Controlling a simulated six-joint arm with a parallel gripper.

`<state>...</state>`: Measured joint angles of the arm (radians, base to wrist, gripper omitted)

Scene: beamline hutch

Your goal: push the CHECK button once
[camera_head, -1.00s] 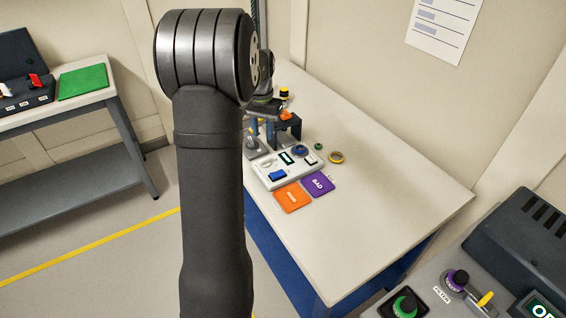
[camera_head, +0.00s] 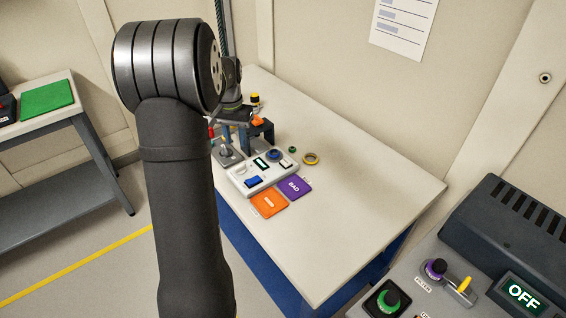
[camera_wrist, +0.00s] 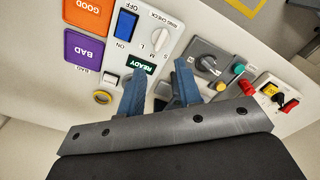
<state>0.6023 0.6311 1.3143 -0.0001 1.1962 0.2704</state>
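A white checker box (camera_head: 262,178) labelled RING CHECK stands on the white table. In the wrist view the box (camera_wrist: 170,12) shows a blue switch (camera_wrist: 126,24) marked ON, a white S-M-L knob (camera_wrist: 159,39) and a green READY display (camera_wrist: 140,63). In the head view a blue round part (camera_head: 274,155) sits at its far end. My gripper (camera_wrist: 160,72) is above the table near the READY end of the box. Its two blue-grey fingers are apart, with nothing visibly held, and they hide part of the box.
An orange GOOD pad (camera_head: 268,203) and a purple BAD pad (camera_head: 294,187) lie beside the box. A yellow ring (camera_head: 311,158) lies near its far end. A grey knob unit (camera_wrist: 208,65) stands close by. A console (camera_head: 480,250) reading OFF is front right.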

